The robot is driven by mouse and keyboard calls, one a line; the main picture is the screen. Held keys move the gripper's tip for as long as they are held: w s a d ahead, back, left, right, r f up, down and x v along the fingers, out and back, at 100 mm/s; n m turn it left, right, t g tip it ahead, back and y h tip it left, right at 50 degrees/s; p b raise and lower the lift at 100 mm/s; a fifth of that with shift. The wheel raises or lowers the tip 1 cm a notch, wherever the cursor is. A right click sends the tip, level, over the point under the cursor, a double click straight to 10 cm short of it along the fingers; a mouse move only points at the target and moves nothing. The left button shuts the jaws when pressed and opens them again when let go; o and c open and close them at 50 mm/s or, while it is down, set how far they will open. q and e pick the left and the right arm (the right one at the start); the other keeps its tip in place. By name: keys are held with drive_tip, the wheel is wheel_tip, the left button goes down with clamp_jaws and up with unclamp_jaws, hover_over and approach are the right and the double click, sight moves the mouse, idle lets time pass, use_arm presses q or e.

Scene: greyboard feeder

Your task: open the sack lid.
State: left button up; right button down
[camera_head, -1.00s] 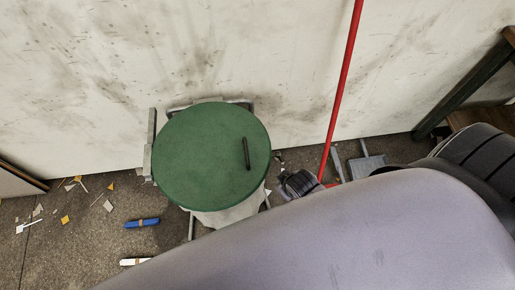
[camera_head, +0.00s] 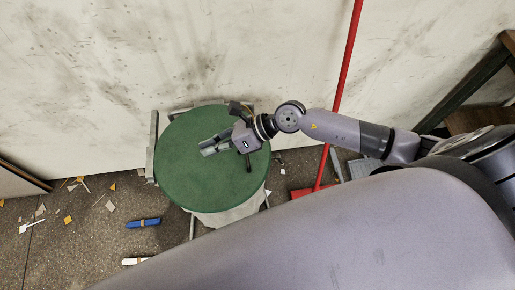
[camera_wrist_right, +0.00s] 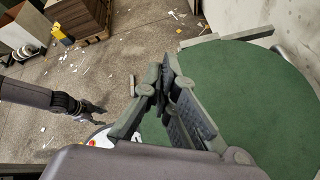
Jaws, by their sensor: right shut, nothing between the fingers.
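The sack lid (camera_head: 190,180) is a round green disc lying flat on a pale sack (camera_head: 230,215) in a grey metal stand. Its dark bar handle (camera_head: 249,165) is partly hidden behind my right gripper. My right gripper (camera_head: 207,147) is above the lid, pointing left, with its fingers together and empty. In the right wrist view, the shut fingers (camera_wrist_right: 163,72) show in front of the green lid (camera_wrist_right: 255,85), and I cannot make out the handle. In that view, an arm at the left, apparently my left one, ends in a dark gripper (camera_wrist_right: 92,107), too small to read.
A stained white wall (camera_head: 200,50) is close behind the stand. A red pole (camera_head: 345,70) leans to the right, near a grey dustpan (camera_head: 363,168). A blue object (camera_head: 143,223), a white object (camera_head: 135,261) and scraps lie on the floor. A dark-framed table (camera_head: 475,80) is at the right.

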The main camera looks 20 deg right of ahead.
drive_tip(key=s+d+f+n+g+h, duration=0.1)
drive_tip(key=d+f+n+g+h, duration=0.15)
drive_tip(key=d+f, duration=0.2)
drive_tip(key=n+h, duration=0.4)
drive_tip(key=h, duration=0.2)
approach(254, 165)
drive_tip(key=shift+m, duration=0.25)
drive_tip(key=p+x, duration=0.1)
drive_tip(key=x, duration=0.5)
